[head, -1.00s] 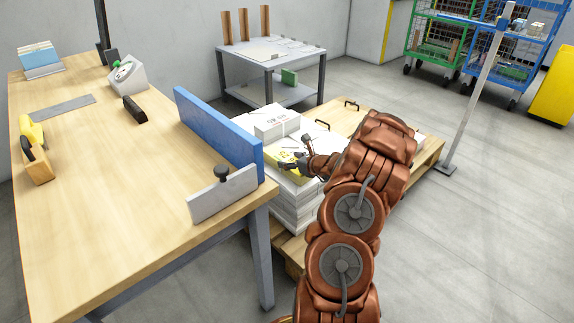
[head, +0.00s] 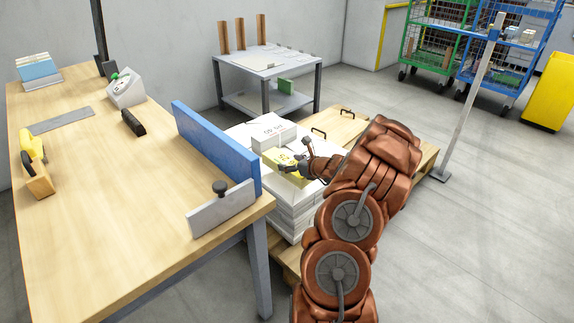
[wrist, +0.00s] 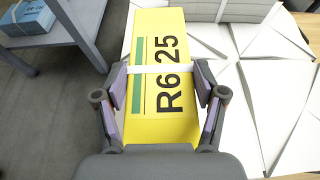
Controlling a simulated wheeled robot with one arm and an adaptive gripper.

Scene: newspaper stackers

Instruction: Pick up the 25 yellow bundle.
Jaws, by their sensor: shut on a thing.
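The yellow bundle (wrist: 164,105) fills the middle of the wrist view, marked "R6 25" with a green stripe and a white strap across it. My gripper (wrist: 163,88) has one finger on each long side of it and is shut on it near the strap. In the head view the yellow bundle (head: 279,163) is partly hidden by my gripper (head: 298,167). It is on or just above the white stack (head: 292,209); I cannot tell whether it touches the stack.
A white bundle (head: 273,131) lies just behind the yellow one. The workbench (head: 110,210) with a blue fence (head: 215,145) stands close on the left. A grey table (head: 268,66) is behind. A metal post (head: 470,95) stands to the right, with open floor around it.

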